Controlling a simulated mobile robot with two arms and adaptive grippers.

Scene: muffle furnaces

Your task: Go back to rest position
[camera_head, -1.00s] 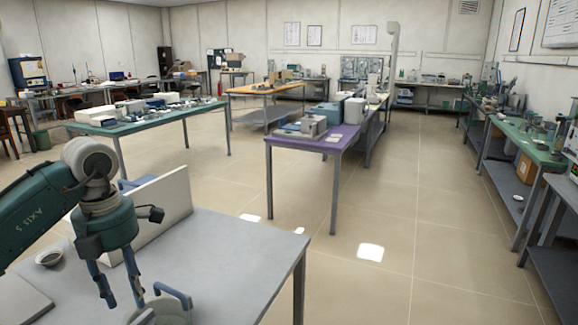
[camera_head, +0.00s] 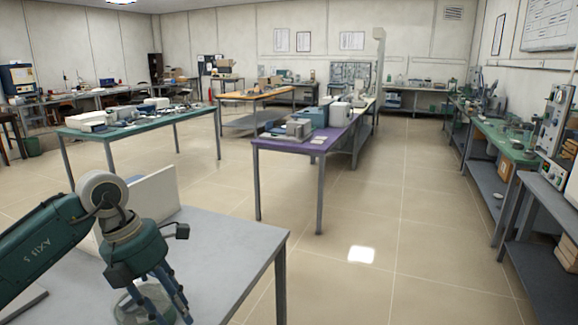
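My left arm comes in from the left, and its gripper (camera_head: 166,305) points down at the bottom left over the grey table (camera_head: 222,245). Its two dark blue fingers look apart, with nothing seen between them. A round, greenish, see-through object (camera_head: 128,303) shows behind and beside the fingers; whether they touch it I cannot tell. My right gripper is out of view.
A pale upright panel (camera_head: 158,196) stands on the grey table behind my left wrist. A purple-topped table (camera_head: 275,146) and a green-topped table (camera_head: 140,127) stand beyond. Benches line the right wall. The tiled floor (camera_head: 365,205) between is clear.

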